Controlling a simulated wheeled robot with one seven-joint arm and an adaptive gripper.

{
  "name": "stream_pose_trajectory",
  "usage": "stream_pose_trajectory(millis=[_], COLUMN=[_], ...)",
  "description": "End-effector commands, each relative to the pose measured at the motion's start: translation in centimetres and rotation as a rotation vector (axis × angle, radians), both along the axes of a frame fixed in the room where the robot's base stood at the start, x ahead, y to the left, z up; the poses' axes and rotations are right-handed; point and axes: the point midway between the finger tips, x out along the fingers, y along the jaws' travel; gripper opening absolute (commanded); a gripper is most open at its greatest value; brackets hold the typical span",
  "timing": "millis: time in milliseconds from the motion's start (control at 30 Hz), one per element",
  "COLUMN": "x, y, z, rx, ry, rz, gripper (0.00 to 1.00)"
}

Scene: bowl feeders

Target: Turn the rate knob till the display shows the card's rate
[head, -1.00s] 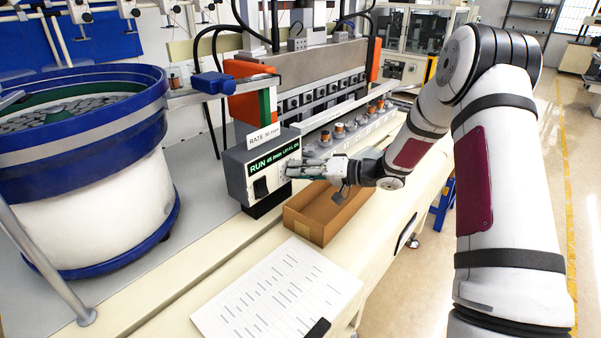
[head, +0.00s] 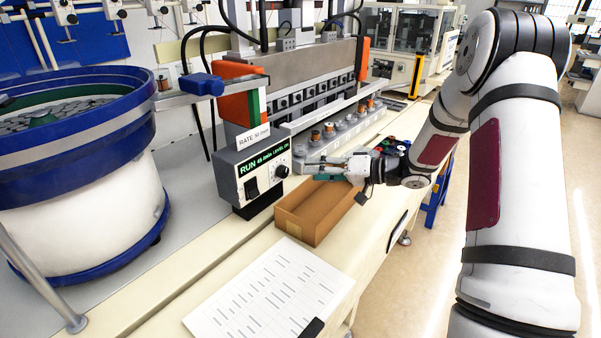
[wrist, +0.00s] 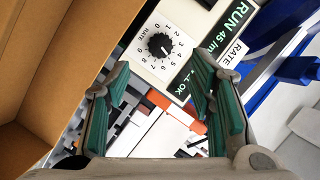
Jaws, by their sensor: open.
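The control box (head: 240,197) stands at the left end of the machine. Its green-lit display (head: 264,160) reads RUN 45 /min, and it also shows in the wrist view (wrist: 236,17). The black rate knob (head: 281,171) sits on the box's front below the display's right end. In the wrist view the knob (wrist: 160,45) is inside a numbered dial marked RATE. The white rate card (head: 253,137) stands on top of the box; its number is too small to read surely. My gripper (head: 318,170) is open and empty, right of the knob and apart from it.
An open cardboard box (head: 312,237) sits on the bench below my gripper. A printed sheet (head: 268,295) lies in front of it. A blue bowl feeder (head: 80,130) stands at the left. A black switch (head: 250,188) is left of the knob.

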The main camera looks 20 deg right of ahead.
Motion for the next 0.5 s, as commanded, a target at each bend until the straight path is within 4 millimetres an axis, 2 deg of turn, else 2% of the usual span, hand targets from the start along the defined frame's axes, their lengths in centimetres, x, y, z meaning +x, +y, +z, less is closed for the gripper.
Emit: stream_pose_trajectory(millis=[200, 500], x=[-1.9, -2.5], y=[-2.5, -3.2], z=[0.7, 0.9], rx=[0.000, 0.000], ry=[-0.001, 0.000], rz=[-0.002, 0.001], gripper=[0.49, 0.49])
